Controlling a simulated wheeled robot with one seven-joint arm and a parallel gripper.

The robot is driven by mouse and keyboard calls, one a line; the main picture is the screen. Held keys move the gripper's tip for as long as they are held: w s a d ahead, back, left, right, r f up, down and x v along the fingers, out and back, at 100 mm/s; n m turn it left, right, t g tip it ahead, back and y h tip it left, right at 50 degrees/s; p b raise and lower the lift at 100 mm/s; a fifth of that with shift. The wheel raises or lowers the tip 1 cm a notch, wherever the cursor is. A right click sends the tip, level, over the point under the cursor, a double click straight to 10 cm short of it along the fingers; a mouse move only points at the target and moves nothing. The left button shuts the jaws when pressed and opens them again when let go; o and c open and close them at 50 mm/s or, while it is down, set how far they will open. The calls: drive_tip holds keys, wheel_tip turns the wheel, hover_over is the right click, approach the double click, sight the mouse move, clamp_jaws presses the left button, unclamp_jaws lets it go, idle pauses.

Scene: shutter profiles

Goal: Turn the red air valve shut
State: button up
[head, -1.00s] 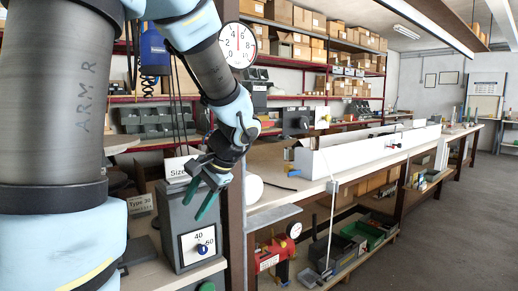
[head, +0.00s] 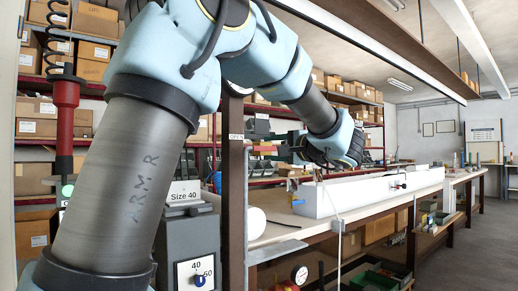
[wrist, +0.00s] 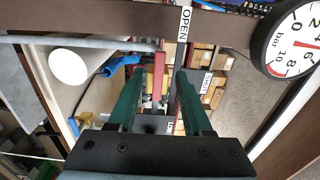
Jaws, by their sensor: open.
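In the wrist view, a narrow red bar (wrist: 159,74), which looks like the valve's lever, appears between the two green fingers of my gripper (wrist: 159,78). Its lower part merges with grey and dark parts, and I cannot tell whether the fingers touch it. A white OPEN label (wrist: 185,24) is on the brown post just above; it also shows in the head view (head: 236,136). The fingers are apart. In the head view my gripper (head: 290,146) is right of the post and points left; the valve is hard to make out there.
A round pressure gauge (wrist: 297,45) is at the upper right of the wrist view. The brown post (head: 235,190) stands close by. A grey Size 40 box (head: 188,245) is left of it. A long white profile (head: 365,190) lies on the bench (head: 415,190).

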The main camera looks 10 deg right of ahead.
sight(260, 149)
drive_tip(key=p+x, duration=0.1)
drive_tip(key=x, duration=0.5)
drive_tip(key=shift+c, duration=0.2)
clamp_jaws()
drive_tip(key=shift+f, duration=0.1)
idle(1.1)
